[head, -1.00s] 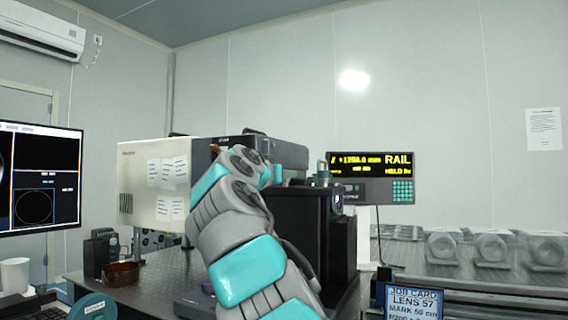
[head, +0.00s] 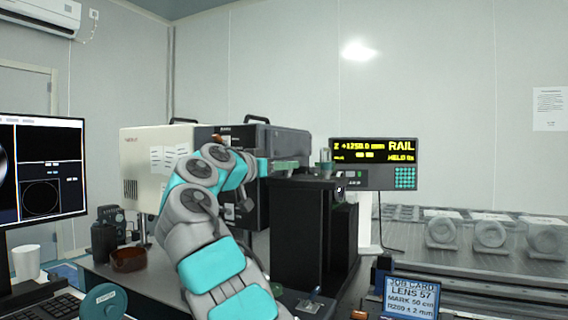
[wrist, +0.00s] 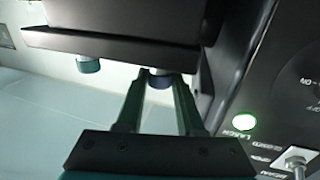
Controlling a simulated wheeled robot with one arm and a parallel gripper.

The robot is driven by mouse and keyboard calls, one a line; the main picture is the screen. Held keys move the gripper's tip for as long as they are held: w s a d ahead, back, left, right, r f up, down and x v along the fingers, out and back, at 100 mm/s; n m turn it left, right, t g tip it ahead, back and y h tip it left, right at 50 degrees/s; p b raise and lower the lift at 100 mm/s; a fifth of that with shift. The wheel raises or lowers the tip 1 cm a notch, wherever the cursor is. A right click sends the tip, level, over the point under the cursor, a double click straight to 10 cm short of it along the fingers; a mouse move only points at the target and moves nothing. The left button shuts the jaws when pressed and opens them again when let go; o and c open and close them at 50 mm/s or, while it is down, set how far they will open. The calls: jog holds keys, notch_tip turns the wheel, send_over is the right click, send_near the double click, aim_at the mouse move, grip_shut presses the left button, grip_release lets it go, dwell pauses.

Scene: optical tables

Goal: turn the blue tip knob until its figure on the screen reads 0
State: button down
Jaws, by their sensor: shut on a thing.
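In the wrist view my gripper (wrist: 160,88) has its two dark green fingers closed on either side of a dark blue knob (wrist: 159,81). This knob hangs under a black block (wrist: 120,48). A second, lighter blue-teal knob (wrist: 88,66) sits to the left, apart from the fingers. In the head view my arm reaches to the black instrument, and the gripped knob is hidden there. The monitor (head: 40,170) at the left shows dark panels and a circle, with figures too small to read.
A RAIL readout (head: 374,163) shows Z +1250.0 mm. In the wrist view a panel at the right has a lit green button (wrist: 243,122) and a metal toggle switch (wrist: 294,160). A job card (head: 411,298) stands front right. A brown dish (head: 128,259) and white mug (head: 26,262) are at left.

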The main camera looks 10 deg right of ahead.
jog(key=shift+r, duration=0.1)
dwell(0.3)
jog(key=c, duration=0.8)
grip_release()
jog(key=shift+b+v, duration=0.4)
jog(key=shift+v, duration=3.45)
jog(key=shift+o, duration=0.2)
